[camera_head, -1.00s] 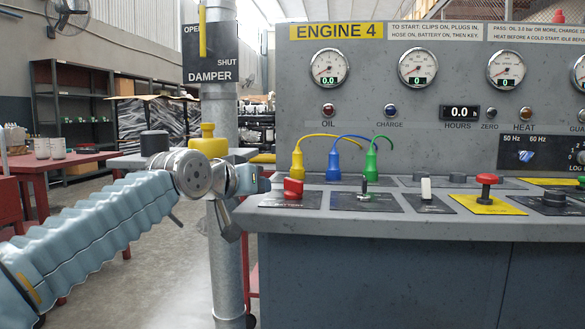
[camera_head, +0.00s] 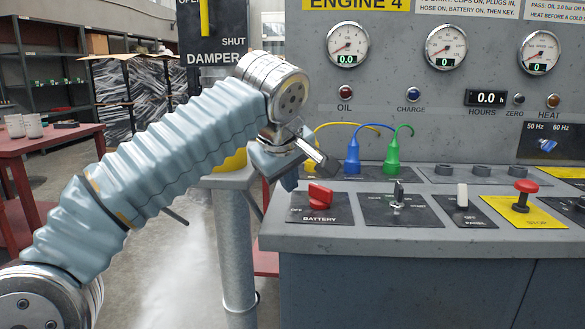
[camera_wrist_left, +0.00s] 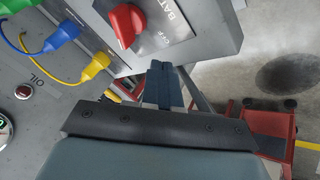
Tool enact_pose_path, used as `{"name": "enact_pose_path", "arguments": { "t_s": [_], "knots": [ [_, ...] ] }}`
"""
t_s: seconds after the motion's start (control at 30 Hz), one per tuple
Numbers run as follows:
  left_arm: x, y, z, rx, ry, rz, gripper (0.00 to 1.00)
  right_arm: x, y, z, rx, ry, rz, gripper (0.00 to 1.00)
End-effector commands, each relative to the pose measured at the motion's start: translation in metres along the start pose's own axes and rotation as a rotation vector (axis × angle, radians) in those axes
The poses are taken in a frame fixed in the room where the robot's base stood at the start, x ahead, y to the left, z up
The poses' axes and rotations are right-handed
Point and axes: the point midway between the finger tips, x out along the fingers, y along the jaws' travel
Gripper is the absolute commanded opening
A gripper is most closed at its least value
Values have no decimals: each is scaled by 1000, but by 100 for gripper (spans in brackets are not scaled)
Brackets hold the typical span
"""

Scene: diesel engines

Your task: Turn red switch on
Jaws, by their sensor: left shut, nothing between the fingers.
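The red switch (camera_head: 320,196) is a red rotary knob on a dark plate marked BATTERY, at the left end of the console's sloped shelf. It also shows at the top of the left wrist view (camera_wrist_left: 127,25), where its pointer sits at a slant. My left gripper (camera_head: 325,163) is shut and empty. It is above and slightly left of the knob in the head view, apart from it. In the left wrist view its closed fingers (camera_wrist_left: 160,72) end just short of the switch plate's edge. My right gripper is not in view.
Blue (camera_head: 353,157) and green (camera_head: 392,152) plugs with cables stand behind the switch; the yellow plug (camera_wrist_left: 94,68) shows in the left wrist view. A key switch (camera_head: 398,195), a white toggle (camera_head: 462,195) and a red STOP button (camera_head: 524,193) lie to the right.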

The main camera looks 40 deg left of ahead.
Motion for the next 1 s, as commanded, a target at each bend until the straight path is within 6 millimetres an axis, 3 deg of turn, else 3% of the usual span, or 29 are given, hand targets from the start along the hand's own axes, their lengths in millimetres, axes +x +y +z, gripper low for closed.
{"name": "enact_pose_path", "arguments": {
  "t_s": [0.23,0.3,0.5,1.0],
  "knots": [
    [51,2,0,2,-1,-1,0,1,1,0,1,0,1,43],
    [53,16,0,4,0,-1,0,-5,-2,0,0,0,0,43],
    [63,33,0,3,0,1,0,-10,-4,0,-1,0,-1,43],
    [66,35,1,7,-4,5,0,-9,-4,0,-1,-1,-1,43]
  ]
}}
